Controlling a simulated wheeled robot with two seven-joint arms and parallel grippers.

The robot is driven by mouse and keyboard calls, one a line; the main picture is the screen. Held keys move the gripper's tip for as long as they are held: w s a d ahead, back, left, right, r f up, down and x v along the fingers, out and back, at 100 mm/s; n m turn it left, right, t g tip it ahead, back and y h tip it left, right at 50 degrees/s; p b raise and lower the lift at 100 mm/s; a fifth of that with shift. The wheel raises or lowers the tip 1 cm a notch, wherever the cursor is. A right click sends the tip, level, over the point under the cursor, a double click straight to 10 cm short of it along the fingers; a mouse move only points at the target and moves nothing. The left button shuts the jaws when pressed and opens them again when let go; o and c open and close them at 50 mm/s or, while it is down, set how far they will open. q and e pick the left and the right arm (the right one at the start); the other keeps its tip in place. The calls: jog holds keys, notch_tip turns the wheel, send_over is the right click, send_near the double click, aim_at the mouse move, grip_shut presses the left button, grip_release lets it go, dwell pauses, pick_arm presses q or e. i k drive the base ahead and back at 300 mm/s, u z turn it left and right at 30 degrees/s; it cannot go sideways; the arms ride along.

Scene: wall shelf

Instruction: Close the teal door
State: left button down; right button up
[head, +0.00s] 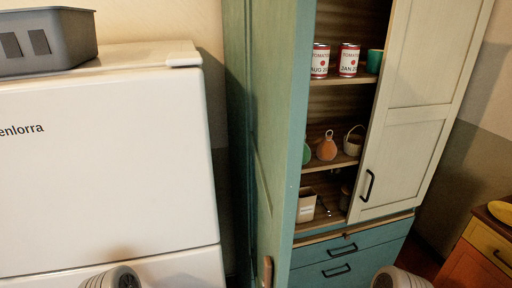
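The teal door (269,130) of the tall cabinet stands open on the left, swung out toward me, with its free edge facing me. A brownish handle (267,272) shows low on it, at the bottom of the picture. The cream right-hand door (425,110) with a dark handle (367,186) covers the right side of the cabinet. Between the two doors the shelves are exposed. Only rounded pale parts of my arms show at the bottom edge, left and right of the teal door. Neither gripper's fingers are in view.
A white fridge (100,165) with a grey bin (48,42) on top stands left of the teal door. Tomato cans (320,61), a basket (354,141) and other items sit on the shelves. Teal drawers (345,262) are below. An orange-and-yellow cabinet (486,249) stands at the right.

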aim_at(281, 33)
jog(key=k, duration=1.65)
jog(key=u, duration=0.95)
jog(key=i, duration=1.1)
jog(key=z, duration=1.15)
jog(key=i, duration=0.5)
jog(key=u, duration=0.05)
